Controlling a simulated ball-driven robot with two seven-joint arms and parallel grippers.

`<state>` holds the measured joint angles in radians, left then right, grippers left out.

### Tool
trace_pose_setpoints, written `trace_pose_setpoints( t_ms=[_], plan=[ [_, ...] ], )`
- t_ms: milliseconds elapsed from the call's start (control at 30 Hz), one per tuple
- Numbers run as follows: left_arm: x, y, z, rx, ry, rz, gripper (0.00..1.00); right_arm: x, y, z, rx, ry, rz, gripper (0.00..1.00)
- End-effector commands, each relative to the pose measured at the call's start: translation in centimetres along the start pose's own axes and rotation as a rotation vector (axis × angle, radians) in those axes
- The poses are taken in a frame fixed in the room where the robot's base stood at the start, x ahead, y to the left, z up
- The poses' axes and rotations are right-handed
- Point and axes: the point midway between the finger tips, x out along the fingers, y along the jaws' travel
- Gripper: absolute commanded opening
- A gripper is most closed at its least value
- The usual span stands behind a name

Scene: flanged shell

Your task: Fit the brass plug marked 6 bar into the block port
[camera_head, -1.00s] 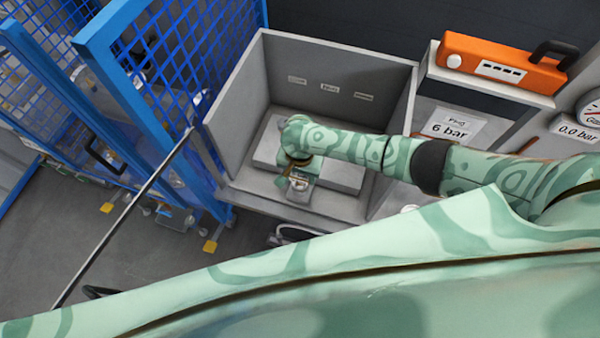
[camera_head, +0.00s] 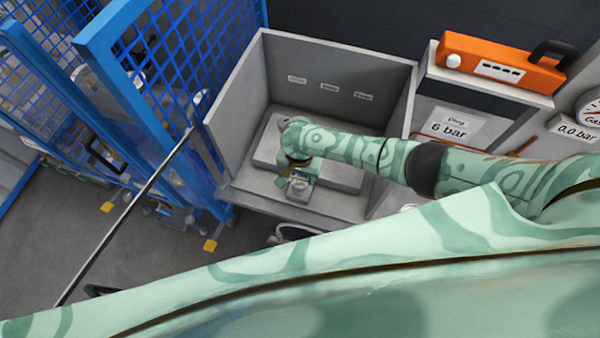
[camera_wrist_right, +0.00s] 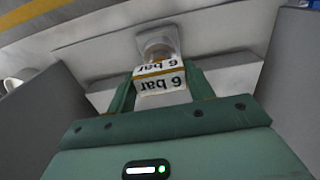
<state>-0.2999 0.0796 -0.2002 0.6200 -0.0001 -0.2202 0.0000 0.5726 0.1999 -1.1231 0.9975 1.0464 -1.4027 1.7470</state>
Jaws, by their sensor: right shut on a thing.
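My right gripper (camera_head: 288,176) reaches from the right into a grey open-fronted bay, above a small grey block (camera_head: 300,189). A round, pale, shiny part (camera_wrist_right: 157,44) lies just beyond the plug. I cannot tell whether it is the plug's end or the port, or whether they touch. The port is not clearly visible. My left gripper is not in view.
The bay's grey walls (camera_head: 240,95) enclose the work area, with small labels on the back wall. A blue mesh fence (camera_head: 130,60) borders the left.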

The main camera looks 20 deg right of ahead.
Motion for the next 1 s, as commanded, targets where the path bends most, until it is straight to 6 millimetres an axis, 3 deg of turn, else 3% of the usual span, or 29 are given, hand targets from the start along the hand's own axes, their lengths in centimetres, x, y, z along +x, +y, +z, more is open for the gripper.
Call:
trace_pose_setpoints(
  t_ms=[1000],
  plan=[
    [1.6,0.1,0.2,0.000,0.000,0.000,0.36,2.6,0.0,0.0,0.001,-0.001,0.000,0.28]
  ],
)
